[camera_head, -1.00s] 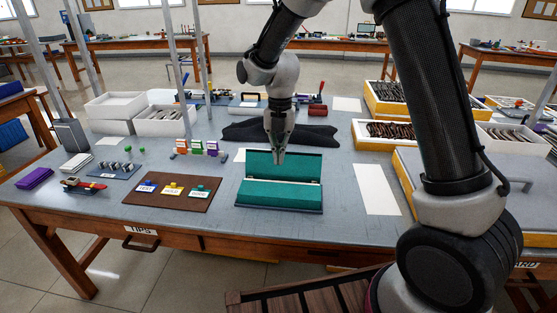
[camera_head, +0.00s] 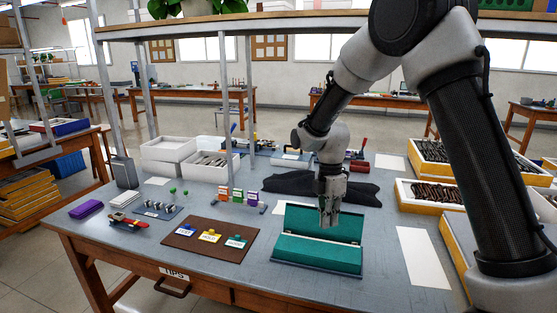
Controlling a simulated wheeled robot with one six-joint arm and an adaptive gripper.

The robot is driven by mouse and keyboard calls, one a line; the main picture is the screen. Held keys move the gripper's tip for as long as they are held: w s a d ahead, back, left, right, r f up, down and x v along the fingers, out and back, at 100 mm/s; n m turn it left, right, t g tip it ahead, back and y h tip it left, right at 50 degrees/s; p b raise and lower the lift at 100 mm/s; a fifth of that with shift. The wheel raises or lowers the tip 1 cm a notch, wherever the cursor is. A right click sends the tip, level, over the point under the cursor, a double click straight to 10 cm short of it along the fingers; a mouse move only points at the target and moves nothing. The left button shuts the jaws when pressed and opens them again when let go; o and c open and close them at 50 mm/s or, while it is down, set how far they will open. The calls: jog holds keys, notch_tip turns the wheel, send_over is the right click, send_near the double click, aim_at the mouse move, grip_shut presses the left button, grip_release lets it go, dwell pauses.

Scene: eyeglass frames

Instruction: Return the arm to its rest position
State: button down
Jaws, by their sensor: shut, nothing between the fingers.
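My gripper (camera_head: 328,221) hangs at the end of my arm, pointing down, in front of the open lid of a green-lined case. Its fingers are shut with nothing visible between them. The case (camera_head: 318,252) lies open on the grey workbench (camera_head: 225,266), its lid standing up at the back. Its inside looks empty, though the gripper hides a small part of the lid.
A brown mat (camera_head: 190,250) with labelled tags lies left of the case. A black cloth (camera_head: 285,184) lies behind it. Yellow-edged trays (camera_head: 437,195) stand at right and white boxes (camera_head: 170,148) at left. A shelf (camera_head: 260,25) crosses above.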

jog(key=s+d+r+m+t, duration=0.3)
jog(key=s+d+r+m, duration=0.7)
jog(key=s, duration=0.3)
jog(key=s+d+r+m+t, duration=0.3)
jog(key=s+d+r+m, duration=0.6)
jog(key=s+m, duration=0.3)
jog(key=shift+s+d+r+m, duration=0.4)
jog(key=shift+s+r, duration=0.1)
jog(key=shift+r, duration=0.3)
